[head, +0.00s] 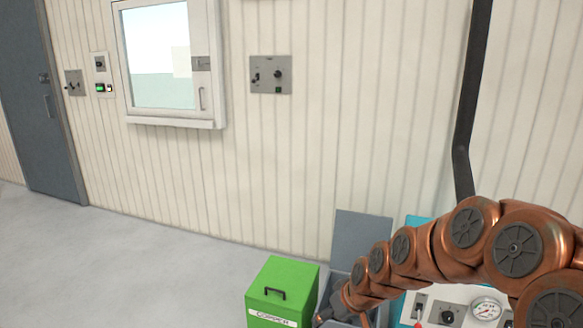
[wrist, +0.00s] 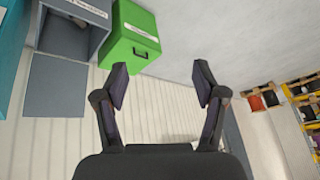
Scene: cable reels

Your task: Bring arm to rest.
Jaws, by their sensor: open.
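My copper-coloured arm (head: 425,252) reaches in from the right edge of the head view, bent downward to the left. My gripper (head: 340,312) is at its end, low in the head view, beside the green box and in front of the grey open bin; its fingers are partly cut off there. In the wrist view my gripper (wrist: 160,85) shows two dark fingers spread wide apart with nothing between them. The wrist view appears turned over, with floor at the top and wall below.
A green box (head: 275,288) labelled COPPER, with a black handle, stands left of the grey bin (head: 360,240). A panel with a gauge (head: 487,309) is under my arm. A window (head: 160,58) and grey door (head: 40,100) are further left. Shelves (wrist: 305,100) stand right in the wrist view. The floor at left is clear.

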